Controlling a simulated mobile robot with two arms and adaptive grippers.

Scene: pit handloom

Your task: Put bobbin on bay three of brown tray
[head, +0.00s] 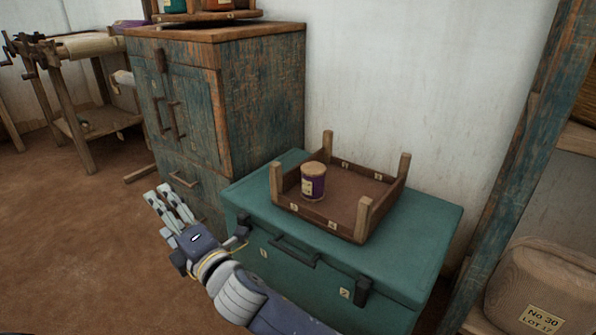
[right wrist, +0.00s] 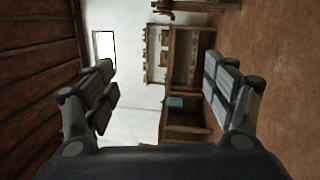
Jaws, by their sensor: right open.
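The bobbin (head: 314,188), purple with a tan top and a pale label, stands upright in the brown tray (head: 345,231). It is in the tray's front left part, near a small tag (head: 291,205) too small to read surely. The tray has corner posts and rests on a teal trunk. My right gripper (head: 160,191) is left of the trunk, over the floor, apart from bobbin and tray. In the right wrist view my right gripper (right wrist: 164,88) is open and empty. My left gripper is not in view.
The teal trunk (head: 419,225) has a handle and latches on its front. A worn cabinet (head: 258,92) stands behind and left, with a rack on top. A post (head: 512,165) and a sack (head: 545,285) are at right.

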